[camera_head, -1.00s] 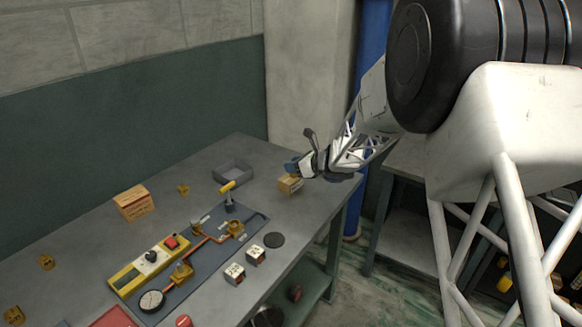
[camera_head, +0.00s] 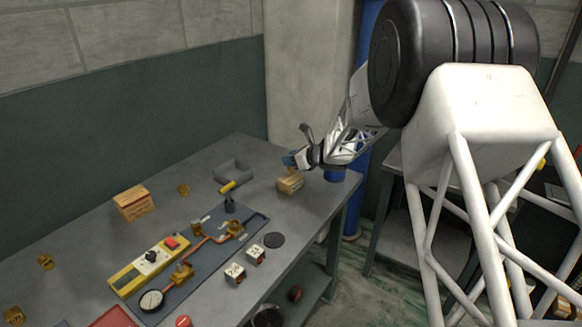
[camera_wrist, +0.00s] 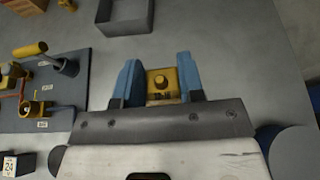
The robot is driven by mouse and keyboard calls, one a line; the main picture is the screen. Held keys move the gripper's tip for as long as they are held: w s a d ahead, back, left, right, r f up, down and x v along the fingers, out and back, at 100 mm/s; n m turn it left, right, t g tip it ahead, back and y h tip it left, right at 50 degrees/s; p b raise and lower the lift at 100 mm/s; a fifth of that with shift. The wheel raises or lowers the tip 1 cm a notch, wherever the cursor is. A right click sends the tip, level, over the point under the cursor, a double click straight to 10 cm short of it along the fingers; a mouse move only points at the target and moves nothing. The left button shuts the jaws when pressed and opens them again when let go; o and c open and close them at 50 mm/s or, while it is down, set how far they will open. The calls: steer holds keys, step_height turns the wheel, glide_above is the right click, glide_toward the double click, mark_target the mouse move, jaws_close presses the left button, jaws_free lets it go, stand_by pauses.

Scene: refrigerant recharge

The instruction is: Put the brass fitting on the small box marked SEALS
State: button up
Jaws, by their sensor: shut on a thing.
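My gripper (camera_head: 291,160) is above the right end of the workbench, just over a small tan box (camera_head: 290,184). The box has the look of the SEALS box, but I cannot read its lettering. In the wrist view, my two blue fingers (camera_wrist: 160,82) are shut on a brass fitting (camera_wrist: 160,80) with a round knob facing the camera.
A larger cardboard box (camera_head: 133,204) stands at the back left. A grey open tray (camera_head: 234,172) is left of the small box. The blue panel (camera_head: 190,250) carries copper pipes, a gauge and valves. Other brass pieces (camera_head: 183,189) lie further left. A blue round object (camera_head: 335,174) is at the bench's right edge.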

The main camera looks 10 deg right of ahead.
steer(key=shift+f, duration=1.6)
steer(key=shift+f, duration=0.2)
steer(key=o, duration=1)
steer(key=shift+r, duration=0.2)
steer(key=shift+v, duration=6)
